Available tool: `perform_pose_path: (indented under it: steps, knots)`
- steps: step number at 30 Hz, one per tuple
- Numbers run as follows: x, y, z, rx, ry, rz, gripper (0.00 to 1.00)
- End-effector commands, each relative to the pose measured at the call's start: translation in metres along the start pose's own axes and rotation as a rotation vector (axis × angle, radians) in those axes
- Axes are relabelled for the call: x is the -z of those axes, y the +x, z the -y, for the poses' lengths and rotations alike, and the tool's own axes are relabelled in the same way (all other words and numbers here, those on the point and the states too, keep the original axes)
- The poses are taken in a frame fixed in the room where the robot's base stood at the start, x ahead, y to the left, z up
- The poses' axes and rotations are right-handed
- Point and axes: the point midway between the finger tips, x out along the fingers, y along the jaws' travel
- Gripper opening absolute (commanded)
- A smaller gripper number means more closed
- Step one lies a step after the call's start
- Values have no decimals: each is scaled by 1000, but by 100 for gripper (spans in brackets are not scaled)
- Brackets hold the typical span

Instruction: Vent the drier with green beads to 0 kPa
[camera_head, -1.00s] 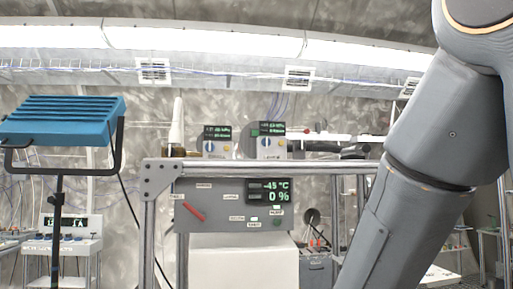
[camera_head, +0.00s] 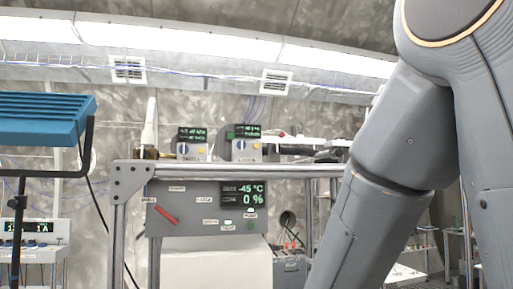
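Two small grey units with dark displays and green text stand on the metal frame's top: a left unit (camera_head: 191,146) and a right unit (camera_head: 246,147). The display digits on both are too small to read, so no kPa value is legible. My arm fills the right side, and my gripper is out of view below the frame.
The metal frame (camera_head: 250,171) stands ahead, with a grey panel below holding a red handle (camera_head: 166,214) and a display (camera_head: 242,195) reading -45 °C and 0 %. A white cone (camera_head: 150,124) stands on top at left. A blue lamp (camera_head: 45,118) on a stand is at far left.

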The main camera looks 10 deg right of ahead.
Motion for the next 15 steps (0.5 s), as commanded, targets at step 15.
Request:
perform_pose_path:
  steps: [15]
  knots:
    - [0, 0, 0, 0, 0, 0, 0]
